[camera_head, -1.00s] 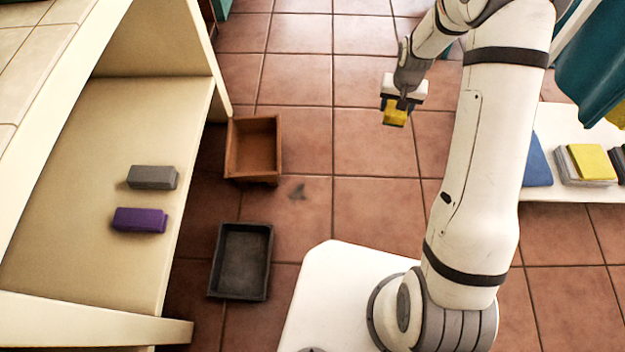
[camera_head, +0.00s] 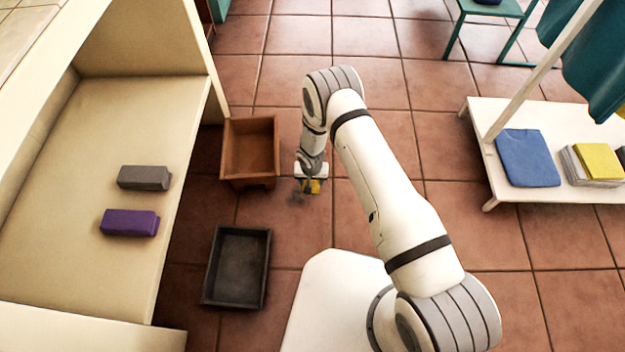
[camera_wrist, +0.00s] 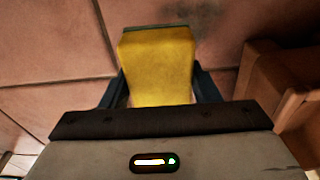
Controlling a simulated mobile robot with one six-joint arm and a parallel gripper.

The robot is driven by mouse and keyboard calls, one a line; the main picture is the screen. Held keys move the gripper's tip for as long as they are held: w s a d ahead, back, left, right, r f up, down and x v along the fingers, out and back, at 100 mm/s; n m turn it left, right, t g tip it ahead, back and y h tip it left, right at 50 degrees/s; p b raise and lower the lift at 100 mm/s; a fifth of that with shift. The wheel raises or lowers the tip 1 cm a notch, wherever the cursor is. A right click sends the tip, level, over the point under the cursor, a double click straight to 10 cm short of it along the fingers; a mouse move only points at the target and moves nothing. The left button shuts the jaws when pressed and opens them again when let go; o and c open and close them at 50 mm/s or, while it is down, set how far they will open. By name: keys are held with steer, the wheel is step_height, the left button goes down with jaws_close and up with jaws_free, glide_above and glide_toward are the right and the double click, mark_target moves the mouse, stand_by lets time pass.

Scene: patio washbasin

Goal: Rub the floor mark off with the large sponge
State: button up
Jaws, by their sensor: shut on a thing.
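My gripper (camera_head: 312,184) is shut on a yellow sponge (camera_wrist: 158,65) with a thin dark green layer at its far end. In the head view the sponge (camera_head: 311,187) is small and partly hidden by the gripper. It is just beside the dark floor mark (camera_head: 297,197), on the mark's upper right. The floor mark also shows as a dark smudge in the wrist view (camera_wrist: 218,14), beyond the sponge and to its right. I cannot tell whether the sponge touches the floor.
A brown wooden box (camera_head: 250,150) stands close to the left of my gripper. A dark tray (camera_head: 237,265) lies below it. Grey (camera_head: 144,178) and purple (camera_head: 130,222) blocks sit on the cream shelf (camera_head: 60,250). A white bench (camera_head: 485,150) at right holds folded cloths. Tiles between are clear.

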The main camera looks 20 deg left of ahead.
steer(key=shift+f+b, duration=1.7)
steer(key=shift+f, duration=1.25)
steer(key=shift+f+b, duration=0.95)
steer(key=shift+f, duration=0.1)
